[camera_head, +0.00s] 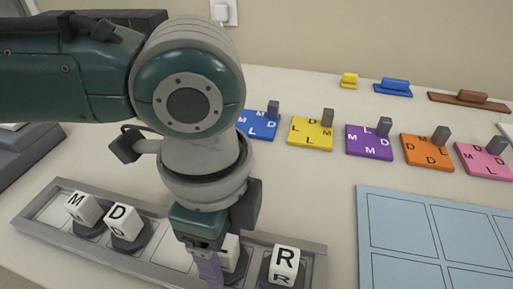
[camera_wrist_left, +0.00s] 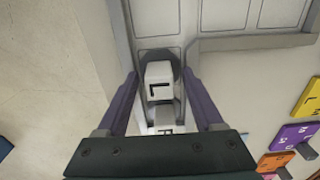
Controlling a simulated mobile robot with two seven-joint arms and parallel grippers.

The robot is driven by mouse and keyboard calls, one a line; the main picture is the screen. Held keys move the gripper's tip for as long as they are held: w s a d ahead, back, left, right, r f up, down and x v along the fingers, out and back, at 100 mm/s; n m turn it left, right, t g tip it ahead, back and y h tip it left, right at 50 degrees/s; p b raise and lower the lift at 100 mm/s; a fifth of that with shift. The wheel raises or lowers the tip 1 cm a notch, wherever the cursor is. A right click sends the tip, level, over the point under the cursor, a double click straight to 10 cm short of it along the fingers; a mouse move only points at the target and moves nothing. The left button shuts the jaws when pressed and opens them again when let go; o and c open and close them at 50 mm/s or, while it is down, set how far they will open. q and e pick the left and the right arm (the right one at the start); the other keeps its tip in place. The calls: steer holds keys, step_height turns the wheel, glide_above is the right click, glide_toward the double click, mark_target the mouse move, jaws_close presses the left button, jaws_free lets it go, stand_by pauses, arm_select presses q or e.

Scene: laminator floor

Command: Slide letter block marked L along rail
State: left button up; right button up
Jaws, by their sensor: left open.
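The white letter block marked L (camera_wrist_left: 159,74) sits on a dark base in the rail, between the purple fingers of my left gripper (camera_wrist_left: 161,80) in the left wrist view. The fingers are open, one on each side, with gaps to the block. In the head view the L block (camera_head: 232,250) is mostly hidden behind my left gripper (camera_head: 210,268). The grey rail (camera_head: 150,226) runs along the near table edge. Blocks M (camera_head: 82,208) and D (camera_head: 124,222) stand left of the gripper in it, and block R (camera_head: 285,264) stands right. My right gripper is not in view.
A light blue board (camera_head: 400,222) with outlined panels lies at right. A row of lettered plates with grey handles, blue (camera_head: 257,126), yellow (camera_head: 310,134), purple (camera_head: 369,143), orange (camera_head: 427,152) and pink (camera_head: 484,161), lies behind. Coloured stamps (camera_head: 393,87) lie farther back.

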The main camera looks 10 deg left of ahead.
arm_select(q)
step_height(320, 180, up, 10)
steer(key=shift+f+p, duration=0.2)
steer(key=shift+p, duration=0.85)
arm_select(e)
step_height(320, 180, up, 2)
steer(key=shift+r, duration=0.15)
